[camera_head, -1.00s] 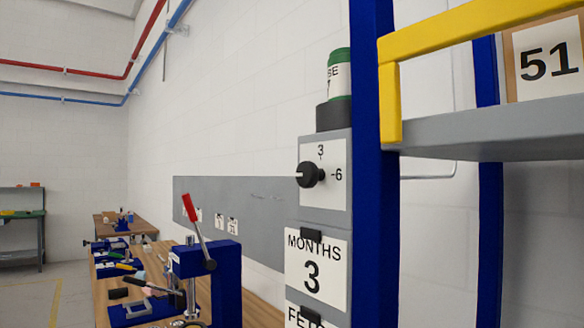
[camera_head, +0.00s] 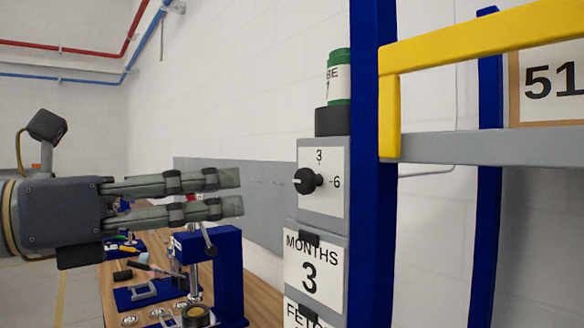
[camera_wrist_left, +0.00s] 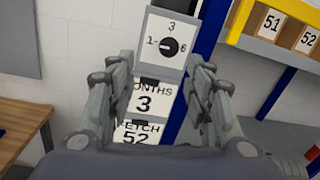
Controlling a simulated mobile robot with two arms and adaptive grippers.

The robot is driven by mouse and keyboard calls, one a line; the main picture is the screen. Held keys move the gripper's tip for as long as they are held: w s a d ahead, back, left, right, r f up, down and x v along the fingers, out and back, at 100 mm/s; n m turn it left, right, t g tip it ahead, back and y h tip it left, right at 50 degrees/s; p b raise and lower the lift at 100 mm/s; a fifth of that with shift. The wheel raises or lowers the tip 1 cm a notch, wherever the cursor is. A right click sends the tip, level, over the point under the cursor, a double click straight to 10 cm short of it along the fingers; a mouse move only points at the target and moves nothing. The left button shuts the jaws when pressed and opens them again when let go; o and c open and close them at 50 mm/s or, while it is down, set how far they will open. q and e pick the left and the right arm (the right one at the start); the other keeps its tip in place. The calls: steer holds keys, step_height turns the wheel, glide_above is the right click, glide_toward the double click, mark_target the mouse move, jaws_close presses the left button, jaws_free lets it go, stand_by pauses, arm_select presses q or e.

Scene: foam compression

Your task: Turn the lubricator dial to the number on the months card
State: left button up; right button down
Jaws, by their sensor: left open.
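The lubricator dial is a black round knob (camera_head: 307,181) on a white plate with 3 at the top and 6 at the right. In the left wrist view the knob (camera_wrist_left: 169,46) also shows a 1 at its left, and its white mark points left, toward the 1. The months card (camera_head: 311,276) hangs below and reads MONTHS 3; it also shows in the left wrist view (camera_wrist_left: 145,102). My left gripper (camera_head: 241,192) is open and empty, level with the dial and apart from it on the left. My right gripper is not in view.
A green-and-white canister (camera_head: 339,77) sits above the dial. A blue post (camera_head: 372,150) and a yellow-edged shelf (camera_head: 480,146) stand just right. A blue press (camera_head: 222,265) stands on the bench below my left gripper. A FETCH 52 card (camera_wrist_left: 140,132) hangs under the months card.

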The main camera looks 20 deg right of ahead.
mark_target(301, 179)
arm_select(q)
steer(key=shift+m+t+y, duration=0.3)
steer(key=shift+m+t, duration=0.3)
steer(key=d+p, duration=0.1)
steer(key=d, duration=0.2)
steer(key=d+r+p, duration=0.1)
steer(key=d+p, duration=0.1)
steer(key=d, duration=0.1)
steer(key=w+d+p, duration=0.1)
steer(key=d, duration=0.2)
steer(key=shift+d+r, duration=0.25)
steer(key=shift+r, duration=0.05)
steer(key=shift+w+d+f+p, duration=0.15)
steer(key=shift+w+d+p, duration=0.05)
steer(key=shift+d+p, duration=0.15)
steer(key=c, duration=1)
